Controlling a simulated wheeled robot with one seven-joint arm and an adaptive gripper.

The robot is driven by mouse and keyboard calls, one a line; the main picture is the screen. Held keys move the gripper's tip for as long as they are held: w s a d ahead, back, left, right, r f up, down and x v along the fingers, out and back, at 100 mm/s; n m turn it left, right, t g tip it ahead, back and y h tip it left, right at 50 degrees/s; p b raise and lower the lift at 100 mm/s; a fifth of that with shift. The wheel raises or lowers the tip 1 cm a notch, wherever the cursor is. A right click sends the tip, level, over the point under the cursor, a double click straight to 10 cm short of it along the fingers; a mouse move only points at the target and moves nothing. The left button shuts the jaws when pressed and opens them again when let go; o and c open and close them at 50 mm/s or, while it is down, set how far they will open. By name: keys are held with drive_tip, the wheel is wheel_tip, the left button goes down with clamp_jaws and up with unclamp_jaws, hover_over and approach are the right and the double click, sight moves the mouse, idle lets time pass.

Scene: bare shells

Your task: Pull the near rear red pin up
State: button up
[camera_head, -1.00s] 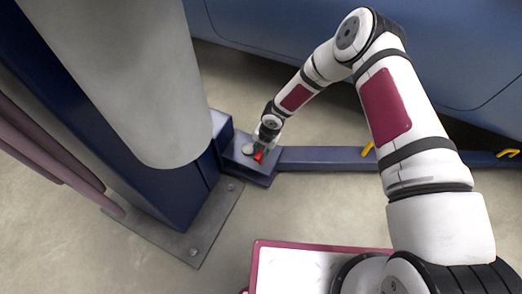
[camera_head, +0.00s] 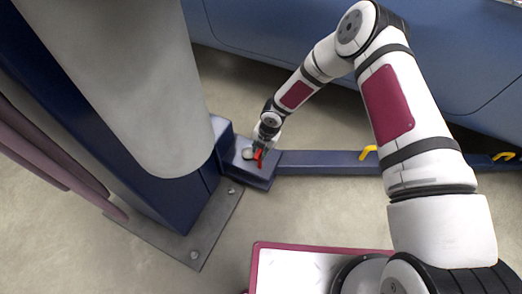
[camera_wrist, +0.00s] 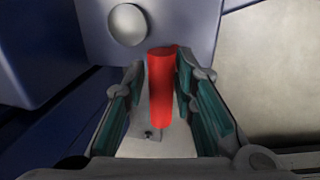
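The red pin (camera_wrist: 161,88) stands between my gripper's two fingers in the wrist view, close against their tips. My gripper (camera_head: 260,150) is at the blue arm's boxed end in the head view, and its fingers are drawn in on the pin. The fingers with teal pads also show in the wrist view (camera_wrist: 161,70). A small red part (camera_head: 260,155) shows at the fingertips in the head view. How the pin sits in the blue arm (camera_head: 325,162) is largely hidden.
A pale round disc (camera_wrist: 127,25) lies just beyond the pin. The blue post (camera_head: 175,200) with a grey column (camera_head: 120,80) stands at left on a bolted base plate (camera_head: 205,235). A blue car body (camera_head: 270,35) is behind. Yellow pieces (camera_head: 368,153) sit along the blue arm.

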drive_tip(key=shift+o, duration=0.9)
drive_tip(key=shift+w+a+r, duration=0.1)
drive_tip(key=shift+a+r, duration=0.05)
drive_tip(key=shift+r, duration=0.1)
wheel_tip(320, 180, up, 12)
drive_tip(key=s+d, duration=0.1)
drive_tip(key=d, duration=0.1)
drive_tip(key=shift+d+f, duration=0.15)
drive_tip(key=shift+f, duration=0.1)
